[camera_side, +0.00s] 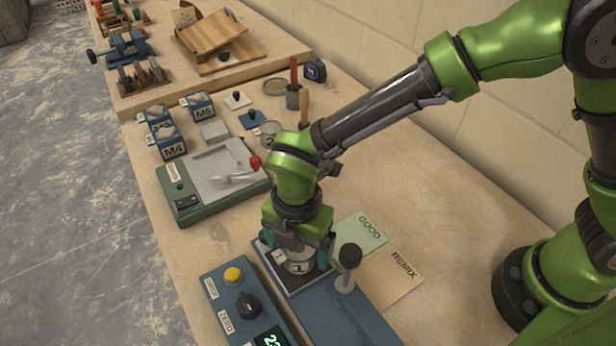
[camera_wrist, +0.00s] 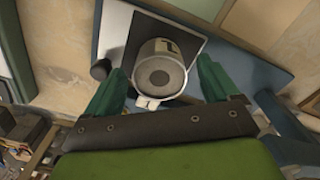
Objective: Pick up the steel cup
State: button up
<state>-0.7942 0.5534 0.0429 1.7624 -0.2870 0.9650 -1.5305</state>
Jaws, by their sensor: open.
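A steel cup (camera_side: 298,266) marked "1" stands on a dark square plate on a blue device. In the wrist view the cup (camera_wrist: 160,72) shows from above, with a grey round interior and a pale tab on its near rim. My gripper (camera_side: 297,254) is open and pointing down over the cup, with its green fingers on either side. In the wrist view the gripper (camera_wrist: 160,82) has gaps between both fingers and the cup, the left gap looking narrower. My gripper hides the cup's upper part in the side view. Another cup (camera_side: 269,130) marked "2" stands farther back.
A lever with a black knob (camera_side: 349,256) rises right beside my gripper. A control box (camera_side: 240,300) with a yellow button is at front left. GOOD (camera_side: 362,232) and REMIX (camera_side: 398,276) cards lie to the right. A green-based machine (camera_side: 212,180) stands behind left.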

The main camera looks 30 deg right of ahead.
jog(key=shift+f, duration=0.9)
jog(key=shift+c, duration=0.4)
jog(key=shift+r, duration=0.1)
jog(key=c, duration=1.4)
jog(key=shift+r, duration=0.1)
